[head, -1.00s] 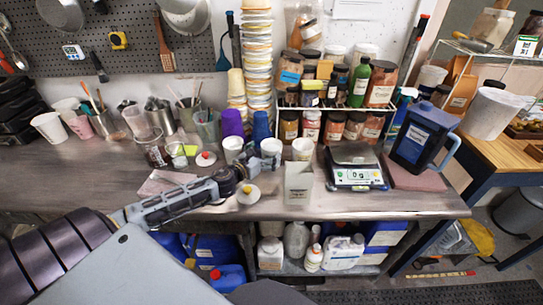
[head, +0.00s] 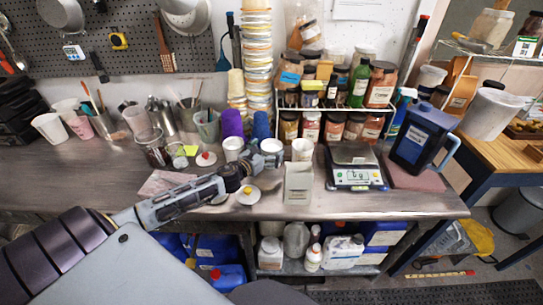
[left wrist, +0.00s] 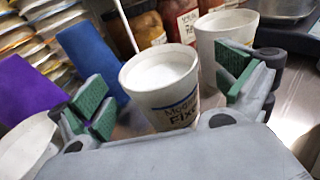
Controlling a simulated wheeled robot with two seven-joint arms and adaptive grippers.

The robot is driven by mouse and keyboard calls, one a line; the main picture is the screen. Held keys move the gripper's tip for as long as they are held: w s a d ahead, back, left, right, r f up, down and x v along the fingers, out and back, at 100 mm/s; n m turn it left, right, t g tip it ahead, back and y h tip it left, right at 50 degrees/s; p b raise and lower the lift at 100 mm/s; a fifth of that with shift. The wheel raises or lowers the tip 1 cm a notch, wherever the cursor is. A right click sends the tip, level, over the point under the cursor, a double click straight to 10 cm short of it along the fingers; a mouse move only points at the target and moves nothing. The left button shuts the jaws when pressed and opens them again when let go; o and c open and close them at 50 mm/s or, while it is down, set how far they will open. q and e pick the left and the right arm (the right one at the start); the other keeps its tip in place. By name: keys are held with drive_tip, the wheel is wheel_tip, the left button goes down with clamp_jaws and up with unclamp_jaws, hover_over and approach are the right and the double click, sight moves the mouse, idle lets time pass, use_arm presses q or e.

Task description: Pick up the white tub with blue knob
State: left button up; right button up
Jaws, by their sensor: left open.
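My left gripper (head: 262,163) reaches in over the bench at a white tub (head: 271,146). A second white tub (left wrist: 222,45) stands close behind the right finger and shows in the head view too (head: 302,149). My right gripper is not in view.
A lid with a yellow knob (head: 248,195) lies below the gripper, and a lid with a red knob (head: 206,159) to its left.

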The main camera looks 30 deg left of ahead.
use_arm(q)
drive_tip(key=shift+w+f, duration=0.2)
drive_tip(key=shift+w, duration=1.15)
drive_tip(key=c, duration=1.3)
drive_tip(key=shift+o, duration=0.2)
drive_tip(key=shift+r, duration=0.25)
wheel_tip(320, 180, up, 10)
drive_tip(key=p, duration=0.1)
drive_tip(key=shift+f, duration=0.2)
